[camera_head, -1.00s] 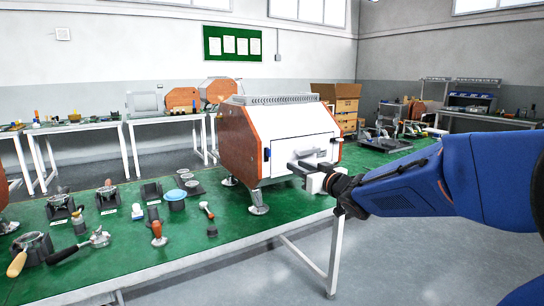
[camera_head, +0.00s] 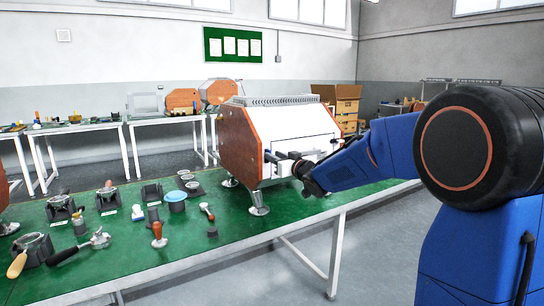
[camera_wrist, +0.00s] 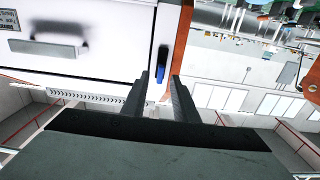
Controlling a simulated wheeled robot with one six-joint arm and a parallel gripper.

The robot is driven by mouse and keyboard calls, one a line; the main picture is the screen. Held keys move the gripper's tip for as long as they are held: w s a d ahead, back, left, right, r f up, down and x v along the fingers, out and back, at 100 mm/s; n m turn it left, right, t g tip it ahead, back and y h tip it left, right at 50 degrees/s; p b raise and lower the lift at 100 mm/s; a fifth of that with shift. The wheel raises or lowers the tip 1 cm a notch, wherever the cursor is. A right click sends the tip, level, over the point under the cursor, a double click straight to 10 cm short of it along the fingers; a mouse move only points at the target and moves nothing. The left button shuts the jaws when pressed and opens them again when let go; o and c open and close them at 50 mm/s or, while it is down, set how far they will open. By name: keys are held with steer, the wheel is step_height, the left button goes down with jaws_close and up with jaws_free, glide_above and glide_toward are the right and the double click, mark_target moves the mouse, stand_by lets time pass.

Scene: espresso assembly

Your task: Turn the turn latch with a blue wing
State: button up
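The turn latch's blue wing (camera_wrist: 162,60) shows in the wrist view on the white front of the espresso machine, beside its orange-brown side panel. The wing is long and narrow and lies along the picture's vertical. My gripper (camera_wrist: 160,80) is open, with one dark finger on each side of the wing's near end. I cannot tell whether either finger touches it. In the head view my gripper (camera_head: 270,156) is at the left edge of the front of the machine (camera_head: 292,122), and the wing is hidden there.
The green table (camera_head: 120,260) holds several small tools and a blue-topped cup (camera_head: 176,196) left of the machine. Free floor lies in front of the table.

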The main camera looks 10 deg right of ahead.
steer(key=shift+x, duration=1.3)
jaws_close()
steer(key=shift+n, duration=8.9)
